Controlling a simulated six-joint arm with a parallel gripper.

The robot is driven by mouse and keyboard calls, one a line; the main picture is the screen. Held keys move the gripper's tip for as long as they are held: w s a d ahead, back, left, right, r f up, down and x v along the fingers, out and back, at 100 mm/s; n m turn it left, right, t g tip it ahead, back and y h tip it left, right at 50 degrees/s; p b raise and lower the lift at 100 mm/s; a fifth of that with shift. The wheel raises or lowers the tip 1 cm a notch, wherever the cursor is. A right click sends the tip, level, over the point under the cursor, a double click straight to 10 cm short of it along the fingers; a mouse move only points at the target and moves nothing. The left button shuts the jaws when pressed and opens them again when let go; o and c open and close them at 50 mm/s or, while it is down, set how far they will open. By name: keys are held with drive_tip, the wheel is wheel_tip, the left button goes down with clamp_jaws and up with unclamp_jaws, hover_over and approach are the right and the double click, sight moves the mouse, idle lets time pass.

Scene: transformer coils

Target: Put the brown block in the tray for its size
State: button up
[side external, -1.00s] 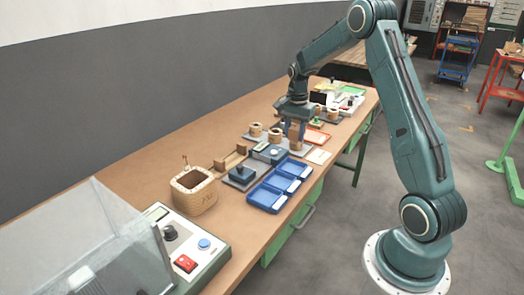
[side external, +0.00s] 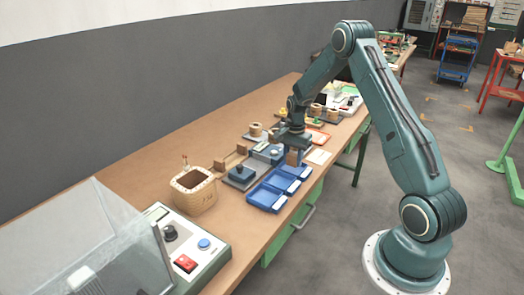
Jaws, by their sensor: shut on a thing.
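My gripper (side external: 294,150) is shut on the brown block (side external: 293,158) and points down. It holds the block at the far end of the blue tray (side external: 267,208), which has several compartments in a row. The block appears over or just beyond the farthest compartment. I cannot tell its exact height above the tray. The finger tips are small and partly hidden by the block and the wrist.
Left of the tray are a dark fixture with a knob (side external: 240,174) and a wooden cradle (side external: 231,158). Coils (side external: 256,129) stand behind. A wooden box (side external: 194,190) and a control panel (side external: 184,245) are nearer. A pale card (side external: 318,156) lies right of the gripper.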

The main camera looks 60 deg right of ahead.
sight(293, 154)
drive_tip(key=shift+f, duration=1.05)
drive_tip(key=shift+f, duration=0.15)
drive_tip(key=o, duration=0.8)
drive_tip(key=shift+r, duration=0.2)
wheel_tip(293, 154, up, 12)
drive_tip(key=shift+f, duration=0.15)
drive_tip(key=shift+r, duration=0.2)
